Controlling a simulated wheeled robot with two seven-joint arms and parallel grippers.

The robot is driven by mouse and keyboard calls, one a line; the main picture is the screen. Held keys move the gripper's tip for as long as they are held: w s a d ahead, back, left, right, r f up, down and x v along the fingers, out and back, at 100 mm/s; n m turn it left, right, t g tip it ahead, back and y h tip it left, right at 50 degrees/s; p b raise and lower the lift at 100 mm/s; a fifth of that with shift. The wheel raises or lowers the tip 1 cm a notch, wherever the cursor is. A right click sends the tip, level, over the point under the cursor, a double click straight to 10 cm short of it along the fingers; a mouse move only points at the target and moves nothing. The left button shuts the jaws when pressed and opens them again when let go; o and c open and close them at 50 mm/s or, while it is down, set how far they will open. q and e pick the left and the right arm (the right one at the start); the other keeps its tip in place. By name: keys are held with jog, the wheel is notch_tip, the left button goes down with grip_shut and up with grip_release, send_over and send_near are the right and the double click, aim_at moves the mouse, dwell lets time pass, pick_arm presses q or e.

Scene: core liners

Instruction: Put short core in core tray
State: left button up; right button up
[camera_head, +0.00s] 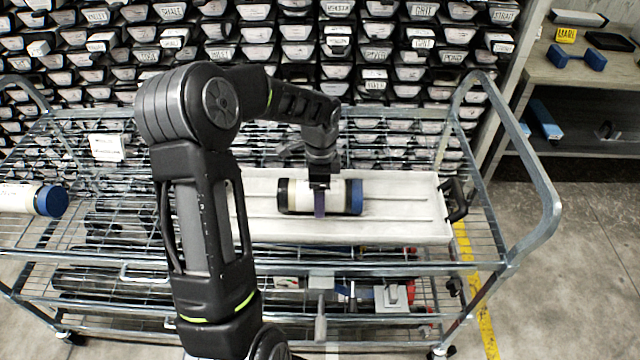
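The short core (300,197) is a cream cylinder with a dark left end and a blue right end. It is at the long white core tray (400,227), seen over the tray's middle and lengthwise along it. I cannot tell whether it rests on the tray or is held just above. My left gripper (320,200) points down over the core's middle, with a dark purplish finger showing across its near side. The far finger is hidden, so I cannot tell whether it grips. My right gripper is not in view.
The tray lies on a wire cart (505,255) with raised tube handles. Another capped core (20,197) lies at the far left. A white card (107,147) stands behind. Labelled core boxes fill the back wall. A shelf (585,80) stands at right, with clear floor below.

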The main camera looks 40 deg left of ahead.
pick_arm(q)
jog(key=shift+f, duration=0.15)
jog(key=o, duration=2.1)
jog(key=shift+f, duration=0.1)
notch_tip(320, 180, up, 12)
jog(key=shift+r+b, duration=0.1)
jog(key=shift+b, duration=0.5)
